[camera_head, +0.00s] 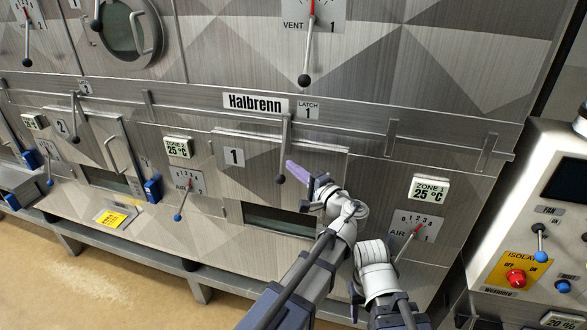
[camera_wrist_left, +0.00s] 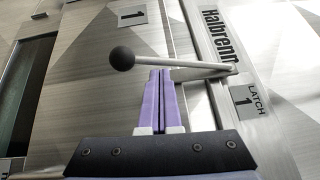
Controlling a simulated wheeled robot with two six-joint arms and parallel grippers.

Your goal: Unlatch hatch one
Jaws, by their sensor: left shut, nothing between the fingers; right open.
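The latch 1 lever (camera_head: 286,145) is a grey rod with a black ball knob, hanging down over the hatch one panel (camera_head: 232,157) beside the "LATCH 1" plate (camera_head: 308,110). My left gripper (camera_head: 290,165) has purple fingers, shut and empty, just right of the rod near its knob. In the left wrist view the rod (camera_wrist_left: 190,73) crosses just ahead of the shut fingertips (camera_wrist_left: 160,74), with the knob (camera_wrist_left: 122,58) to their left; I cannot tell whether they touch. My right arm's white wrist (camera_head: 375,265) shows at lower right; its fingers are not visible.
The AIR 1 dial (camera_head: 412,228) sits close to my right wrist. A dark window (camera_head: 280,220) lies below hatch one. A rail (camera_head: 388,134) with brackets runs above the hatches.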

